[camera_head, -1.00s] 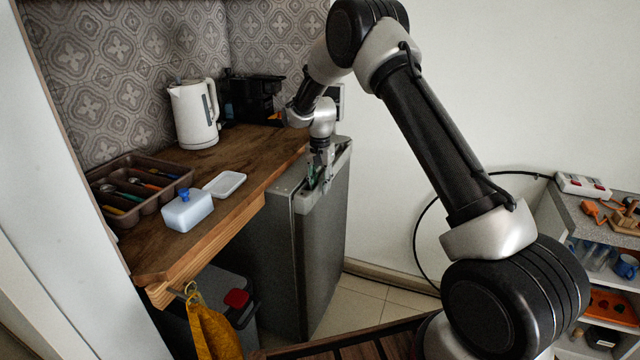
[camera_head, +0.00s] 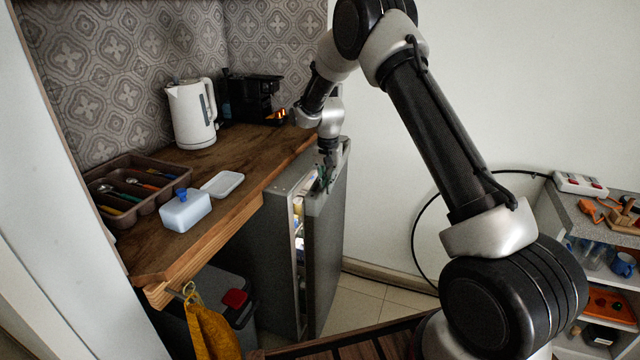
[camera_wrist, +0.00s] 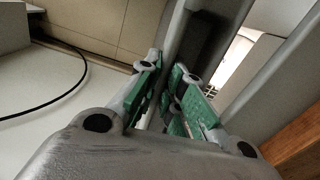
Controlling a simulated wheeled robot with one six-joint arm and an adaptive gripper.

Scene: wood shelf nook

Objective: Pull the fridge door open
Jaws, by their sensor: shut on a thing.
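The grey fridge (camera_head: 275,250) stands under the end of the wooden counter. Its door (camera_head: 326,245) is ajar, and a narrow lit gap with some of the contents shows along the left edge of the door. My gripper (camera_head: 322,180) is at the top of the door. In the wrist view my gripper (camera_wrist: 170,98) has its green-padded fingers closed on the upper door edge (camera_wrist: 178,45). The exact contact is partly hidden between the fingers. The open gap shows to the right of the door in the wrist view.
The wooden counter (camera_head: 150,245) bears a white kettle (camera_head: 192,113), a cutlery tray (camera_head: 120,205) and a lidless white box (camera_head: 187,210). A yellow cloth (camera_head: 212,330) hangs below its front edge. A shelf unit (camera_head: 600,270) stands at right. Floor (camera_head: 362,298) by the door is clear.

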